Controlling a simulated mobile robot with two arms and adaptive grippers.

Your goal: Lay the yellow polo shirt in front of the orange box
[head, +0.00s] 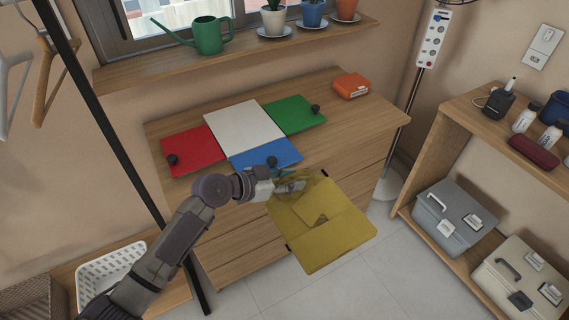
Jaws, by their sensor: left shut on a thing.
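The yellow polo shirt (322,229) is a flat, roughly square folded bundle. My left gripper (293,186) is shut on its upper left edge, where the cloth bunches around the fingers and partly hides them. The shirt is held in front of the dresser's front right part and covers some of its top edge and drawers. I cannot tell whether it touches the dresser. The orange box (351,86) sits at the back right of the dresser top, apart from the shirt. My right gripper is not in view.
Flat red (192,147), white (244,126), green (294,114) and blue (266,154) panels lie on the left and middle of the wooden dresser top (365,119). Bare wood lies in front of the orange box. A shelf with plants (274,20) runs above.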

